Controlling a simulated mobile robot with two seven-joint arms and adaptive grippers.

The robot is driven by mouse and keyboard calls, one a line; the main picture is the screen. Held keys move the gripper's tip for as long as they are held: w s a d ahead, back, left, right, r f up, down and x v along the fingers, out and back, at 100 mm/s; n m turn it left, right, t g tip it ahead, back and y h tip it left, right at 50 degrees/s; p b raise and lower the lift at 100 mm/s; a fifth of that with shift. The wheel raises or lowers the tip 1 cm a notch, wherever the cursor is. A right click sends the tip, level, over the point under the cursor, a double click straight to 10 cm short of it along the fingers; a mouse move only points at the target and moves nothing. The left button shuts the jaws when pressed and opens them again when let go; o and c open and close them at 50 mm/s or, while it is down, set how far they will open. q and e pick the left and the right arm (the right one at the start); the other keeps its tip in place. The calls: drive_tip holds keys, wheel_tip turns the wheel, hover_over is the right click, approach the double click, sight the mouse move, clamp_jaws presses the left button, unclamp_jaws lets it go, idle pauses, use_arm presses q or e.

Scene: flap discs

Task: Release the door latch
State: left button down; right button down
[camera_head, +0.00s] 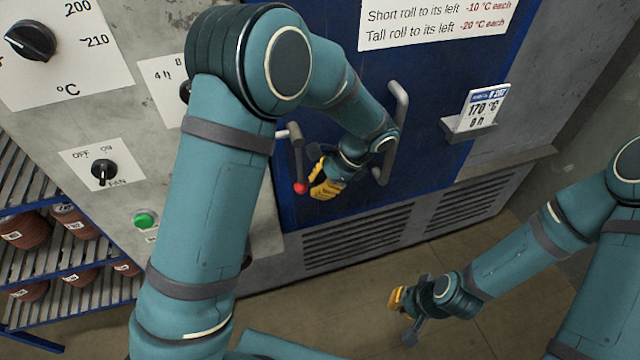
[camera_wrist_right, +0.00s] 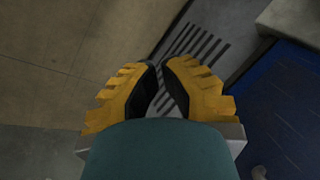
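The oven door (camera_head: 350,75) is a blue panel in the head view. A grey latch lever (camera_head: 297,155) with a red ball knob (camera_head: 300,188) hangs at the door's left edge, with the knob at its lower end. My left gripper (camera_head: 317,172), with yellow fingers, is just right of the lever, close to the knob. I cannot tell whether it touches the lever or how far its fingers are apart. My right gripper (camera_head: 396,299) is low over the floor, away from the door. In the right wrist view its fingertips (camera_wrist_right: 160,66) nearly meet, with a narrow empty gap.
A grey bar handle (camera_head: 397,105) stands on the door right of my left gripper, close to my wrist. A small card holder (camera_head: 470,125) sticks out further right. Knobs and a green button (camera_head: 145,219) are on the left panel. Shelves with brown discs (camera_head: 25,230) stand far left.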

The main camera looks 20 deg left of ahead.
sight(305, 191)
use_arm(q)
drive_tip(key=shift+s+a+f+y, duration=0.1)
drive_tip(key=shift+s+a+y, duration=0.15)
drive_tip(key=shift+a+y, duration=0.1)
use_arm(e)
drive_tip(key=shift+w+r, duration=0.1)
drive_tip(key=shift+r, duration=0.25)
